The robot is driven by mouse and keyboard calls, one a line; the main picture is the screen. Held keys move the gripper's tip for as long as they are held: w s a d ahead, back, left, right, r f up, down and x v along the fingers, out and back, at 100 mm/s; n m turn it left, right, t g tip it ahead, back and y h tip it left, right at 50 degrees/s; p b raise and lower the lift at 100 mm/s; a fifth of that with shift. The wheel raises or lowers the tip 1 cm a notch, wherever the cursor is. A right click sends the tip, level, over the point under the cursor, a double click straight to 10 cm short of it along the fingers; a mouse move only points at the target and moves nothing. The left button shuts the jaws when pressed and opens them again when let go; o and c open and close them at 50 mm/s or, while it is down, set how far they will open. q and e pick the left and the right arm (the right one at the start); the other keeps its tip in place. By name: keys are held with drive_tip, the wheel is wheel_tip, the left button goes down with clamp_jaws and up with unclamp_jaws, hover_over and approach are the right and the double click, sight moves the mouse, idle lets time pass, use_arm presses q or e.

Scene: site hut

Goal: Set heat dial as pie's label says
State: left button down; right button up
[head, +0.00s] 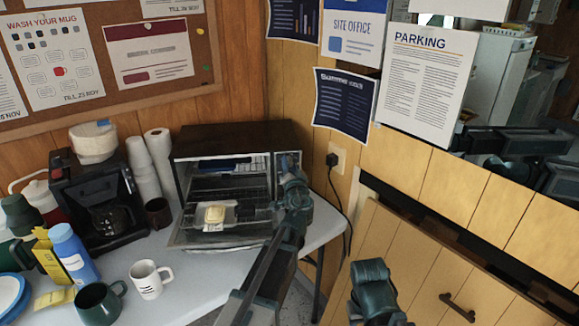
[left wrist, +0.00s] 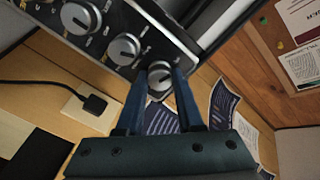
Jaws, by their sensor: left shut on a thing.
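The toaster oven (head: 232,136) stands on the counter with its door (head: 205,240) folded down. A small pale yellow packaged item (head: 214,214), likely the pie, lies at the oven's open front; its label is too small to read. My left gripper (head: 290,165) is at the control panel on the oven's right side. In the left wrist view its two fingers (left wrist: 162,75) are shut on the end knob (left wrist: 159,82) of a row of silver knobs, including a middle knob (left wrist: 124,48) and another knob (left wrist: 80,15). The panel markings are not readable.
A coffee maker (head: 100,200), stacked cups (head: 145,175) and a dark mug (head: 158,212) stand left of the oven. A blue bottle (head: 74,255), a white mug (head: 148,280) and a green mug (head: 100,304) are in front. A plug (head: 333,160) with a cord is on the right wall.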

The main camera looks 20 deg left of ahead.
use_arm(q)
drive_tip(key=shift+m, duration=0.3)
drive_tip(key=shift+f+m, duration=0.1)
drive_tip(key=shift+m, duration=9.4)
drive_tip(key=c, duration=0.5)
unclamp_jaws()
drive_tip(key=shift+c, duration=0.2)
drive_tip(key=shift+s, duration=0.1)
